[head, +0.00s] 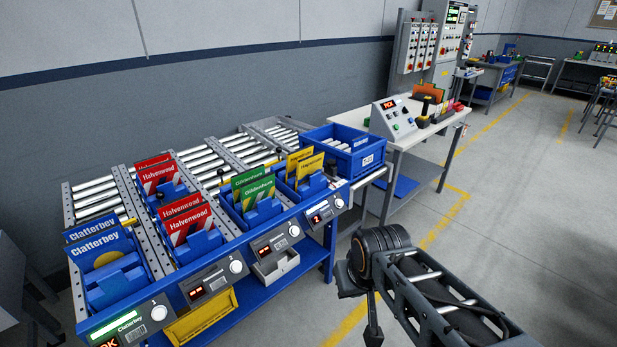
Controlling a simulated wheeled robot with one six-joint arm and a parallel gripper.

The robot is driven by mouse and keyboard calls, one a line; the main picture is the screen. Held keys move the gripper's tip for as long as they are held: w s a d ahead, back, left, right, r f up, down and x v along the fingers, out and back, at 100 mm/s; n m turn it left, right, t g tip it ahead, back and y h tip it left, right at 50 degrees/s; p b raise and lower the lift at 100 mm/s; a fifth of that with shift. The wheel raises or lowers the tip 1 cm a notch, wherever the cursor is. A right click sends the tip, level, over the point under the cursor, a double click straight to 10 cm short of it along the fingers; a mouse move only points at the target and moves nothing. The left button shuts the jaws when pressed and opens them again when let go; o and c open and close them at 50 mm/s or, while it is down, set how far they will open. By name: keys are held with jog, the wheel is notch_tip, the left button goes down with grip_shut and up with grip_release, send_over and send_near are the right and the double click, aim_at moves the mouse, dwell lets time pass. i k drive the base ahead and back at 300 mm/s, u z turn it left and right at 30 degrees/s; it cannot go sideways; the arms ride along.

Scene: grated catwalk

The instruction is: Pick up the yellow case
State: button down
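Two thin yellow cases stand upright, one behind the other, in a blue holder at the right end of the sloped rack. The front yellow case (309,168) has dark lettering too small to read surely. The rear yellow case (297,160) is partly hidden by it. My arm enters from the lower right and ends near a black ribbed joint. Dark parts of my gripper (360,303) hang below that joint, to the right of the rack and apart from the cases. Its fingers are not clear enough to show whether they are open.
Green cases (254,190), red cases (190,222) and blue cases (98,250) stand in neighbouring holders. A blue crate (375,158) sits right of the yellow cases. A yellow bin (203,318) is under the rack. A white table (408,132) stands beyond. The floor at right is clear.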

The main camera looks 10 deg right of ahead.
aim_at(308, 166)
jog(key=u, duration=0.1)
jog(key=i, duration=1.2)
jog(key=u, duration=0.6)
